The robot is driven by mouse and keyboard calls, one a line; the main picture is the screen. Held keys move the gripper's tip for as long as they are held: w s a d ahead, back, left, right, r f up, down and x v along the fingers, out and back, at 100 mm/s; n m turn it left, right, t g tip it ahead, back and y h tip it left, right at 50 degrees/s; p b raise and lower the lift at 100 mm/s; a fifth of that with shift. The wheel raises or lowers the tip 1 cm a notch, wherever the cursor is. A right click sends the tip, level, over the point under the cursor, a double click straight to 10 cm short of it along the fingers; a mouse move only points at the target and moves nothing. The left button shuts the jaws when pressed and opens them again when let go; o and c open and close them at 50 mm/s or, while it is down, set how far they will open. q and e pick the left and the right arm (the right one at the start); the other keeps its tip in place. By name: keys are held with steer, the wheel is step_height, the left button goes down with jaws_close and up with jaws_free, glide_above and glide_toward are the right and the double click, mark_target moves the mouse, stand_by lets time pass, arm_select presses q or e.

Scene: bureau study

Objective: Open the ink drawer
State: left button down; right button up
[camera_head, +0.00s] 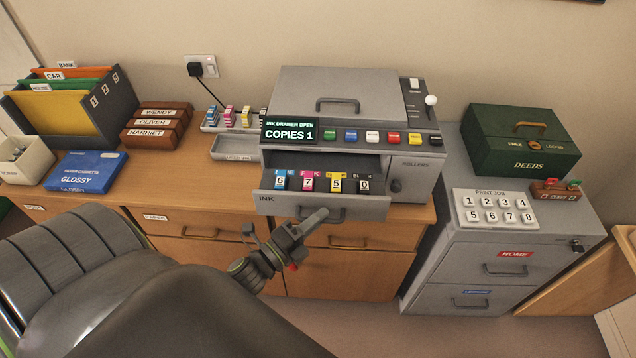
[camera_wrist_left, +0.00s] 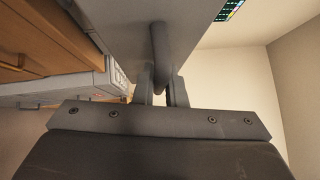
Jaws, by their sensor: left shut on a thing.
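The grey ink drawer (camera_head: 268,202) of the copier (camera_head: 340,95) is pulled out at the front, below the control panel. Several ink cartridges (camera_head: 308,182) stand in it, with blue, magenta, yellow and black tops. The copier's screen (camera_head: 290,130) reads "INK DRAWER OPEN" and "COPIES 1". My left gripper (camera_head: 312,222) is at the drawer's front and shut on its handle (camera_head: 330,212). The left wrist view shows the handle (camera_wrist_left: 160,55) between the two fingers (camera_wrist_left: 162,90). My right gripper is in neither view.
A tray of spare cartridges (camera_head: 230,118) and a shallow grey tray (camera_head: 235,148) lie left of the copier. A grey cabinet (camera_head: 500,262) with a green deeds box (camera_head: 515,140) stands at the right.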

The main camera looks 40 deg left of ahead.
arm_select(q)
steer(key=c, duration=1.8)
jaws_free()
steer(key=shift+o, duration=0.2)
steer(key=shift+s+a+f, duration=0.15)
steer(key=shift+s, duration=0.15)
steer(key=b+v, duration=0.5)
steer(key=v, duration=1.1)
steer(key=shift+s+b, duration=0.3)
steer(key=shift+s, duration=0.05)
